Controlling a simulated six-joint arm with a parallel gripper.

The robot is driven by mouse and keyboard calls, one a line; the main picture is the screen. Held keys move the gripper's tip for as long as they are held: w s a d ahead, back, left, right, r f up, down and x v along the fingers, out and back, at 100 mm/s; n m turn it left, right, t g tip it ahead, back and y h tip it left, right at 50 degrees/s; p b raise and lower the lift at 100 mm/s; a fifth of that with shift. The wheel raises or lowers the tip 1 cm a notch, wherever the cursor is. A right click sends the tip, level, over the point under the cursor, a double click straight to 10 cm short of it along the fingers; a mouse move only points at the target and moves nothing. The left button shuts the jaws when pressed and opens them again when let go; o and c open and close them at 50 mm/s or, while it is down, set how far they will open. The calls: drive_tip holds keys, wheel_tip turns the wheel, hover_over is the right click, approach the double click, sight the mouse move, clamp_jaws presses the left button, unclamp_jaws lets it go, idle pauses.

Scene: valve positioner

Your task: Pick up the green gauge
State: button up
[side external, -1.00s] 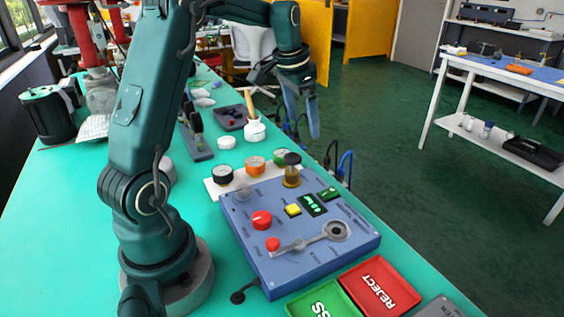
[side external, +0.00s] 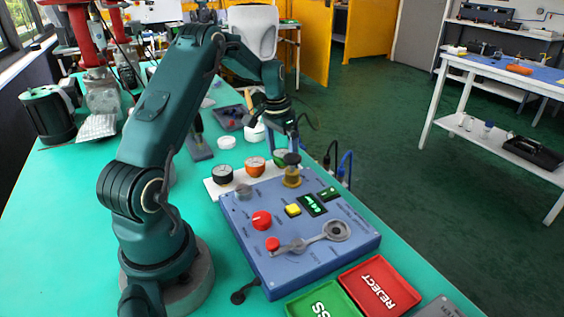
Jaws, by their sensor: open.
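The green gauge (side external: 280,158) stands at the right end of a white strip (side external: 219,191), behind the blue panel. It is partly hidden by the brass post with a dark knob (side external: 291,172) in front of it. An orange gauge (side external: 255,166) and a black gauge (side external: 223,173) stand to its left on the same strip. My gripper (side external: 287,143) is open and points down, just above and behind the green gauge. Whether the fingers straddle the gauge cannot be told from this view.
The blue panel (side external: 262,277) carries a red knob, a yellow button and a grey lever. A red REJECT tray (side external: 405,289) and a green PASS tray (side external: 350,310) lie at the front. A white round lid (side external: 227,142) lies behind the gauges.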

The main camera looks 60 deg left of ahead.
clamp_jaws()
drive_tip(key=shift+r, duration=0.15)
